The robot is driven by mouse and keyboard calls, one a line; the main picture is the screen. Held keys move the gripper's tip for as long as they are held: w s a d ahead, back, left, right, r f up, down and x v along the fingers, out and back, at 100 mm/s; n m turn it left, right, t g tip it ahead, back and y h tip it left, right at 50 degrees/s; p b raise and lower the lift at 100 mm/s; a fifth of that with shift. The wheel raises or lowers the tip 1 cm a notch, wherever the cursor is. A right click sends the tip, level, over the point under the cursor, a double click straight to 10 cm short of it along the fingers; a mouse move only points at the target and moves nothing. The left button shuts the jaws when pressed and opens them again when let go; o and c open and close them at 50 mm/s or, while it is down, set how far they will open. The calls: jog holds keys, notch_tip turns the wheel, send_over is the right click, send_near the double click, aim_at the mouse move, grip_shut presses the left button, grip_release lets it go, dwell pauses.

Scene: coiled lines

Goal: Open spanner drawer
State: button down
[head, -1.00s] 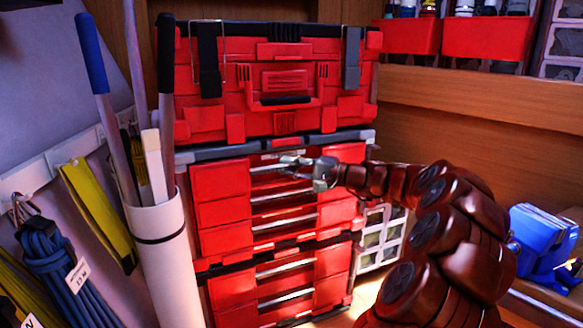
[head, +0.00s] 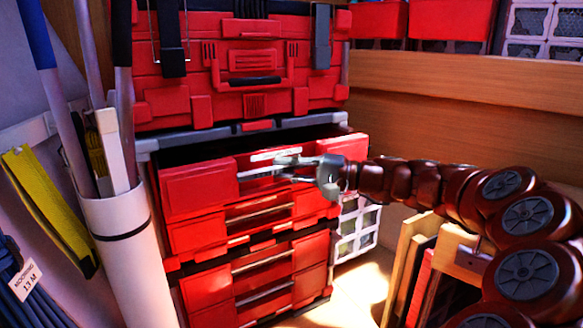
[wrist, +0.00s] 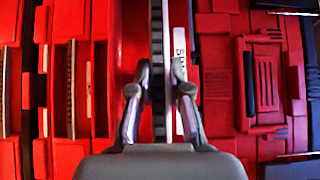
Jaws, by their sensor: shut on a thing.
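The red tool chest stands in the middle of the head view. Its top drawer (head: 197,187) is pulled partway out, with a dark gap showing above its front. A silver bar handle (head: 258,174) runs across that front, under a white label (head: 275,155). My gripper (head: 298,169) is shut on the handle. In the wrist view, the handle (wrist: 157,40) passes between the two fingers (wrist: 160,88). The label (wrist: 181,60) there begins with letters like "SPA", partly hidden by a finger. The drawer's contents are not visible.
Lower drawers (head: 205,283) look shut. A red lidded case (head: 250,95) sits on top. A white tube (head: 130,250) with long handles stands close on the left. Wooden boards (head: 405,255) lean at the right under my arm.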

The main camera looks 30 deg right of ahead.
jog(key=shift+d, duration=0.1)
jog(key=c, duration=1.1)
grip_release()
